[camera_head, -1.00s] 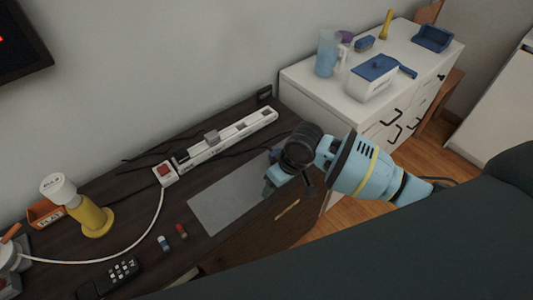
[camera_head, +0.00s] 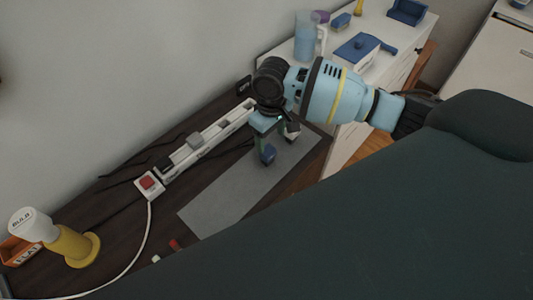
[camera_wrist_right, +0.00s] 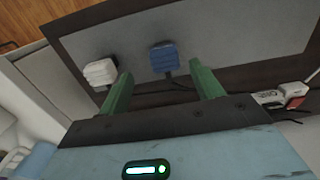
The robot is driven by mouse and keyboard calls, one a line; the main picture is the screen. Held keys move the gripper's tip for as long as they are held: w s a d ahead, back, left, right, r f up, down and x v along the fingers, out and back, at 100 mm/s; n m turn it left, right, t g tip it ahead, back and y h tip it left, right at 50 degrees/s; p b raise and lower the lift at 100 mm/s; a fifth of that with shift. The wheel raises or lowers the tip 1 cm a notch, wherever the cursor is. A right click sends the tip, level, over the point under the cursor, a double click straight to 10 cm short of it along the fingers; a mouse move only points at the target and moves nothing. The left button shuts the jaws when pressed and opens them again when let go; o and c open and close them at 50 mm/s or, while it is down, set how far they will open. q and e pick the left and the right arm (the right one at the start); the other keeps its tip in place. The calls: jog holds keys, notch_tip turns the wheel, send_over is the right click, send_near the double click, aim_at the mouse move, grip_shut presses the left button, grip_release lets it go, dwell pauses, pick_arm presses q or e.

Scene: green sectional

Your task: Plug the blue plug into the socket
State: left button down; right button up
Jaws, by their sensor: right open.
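The blue plug (camera_head: 268,155) lies on the grey mat (camera_head: 225,195) on the dark desk. In the right wrist view the blue plug (camera_wrist_right: 163,57) appears between and just beyond my open green fingers. My right gripper (camera_head: 273,138) points down over the mat, close to the plug; the wrist view shows its empty fingers (camera_wrist_right: 160,70). I cannot tell whether a finger touches the plug. My left gripper is not in view.
A white plug (camera_wrist_right: 100,71) lies beside the blue one, with a red-switched block (camera_head: 149,184) at the strip's near end. A yellow-based lamp-like object (camera_head: 72,246) stands at left. A white cabinet (camera_head: 385,60) with a jug is at right. The near mat is clear.

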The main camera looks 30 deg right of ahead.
aim_at(267, 149)
jog(key=f, duration=0.4)
jog(key=shift+w+a, duration=0.2)
jog(key=shift+a, duration=0.2)
jog(key=shift+f, duration=0.55)
jog(key=shift+c, duration=0.4)
jog(key=c, duration=1)
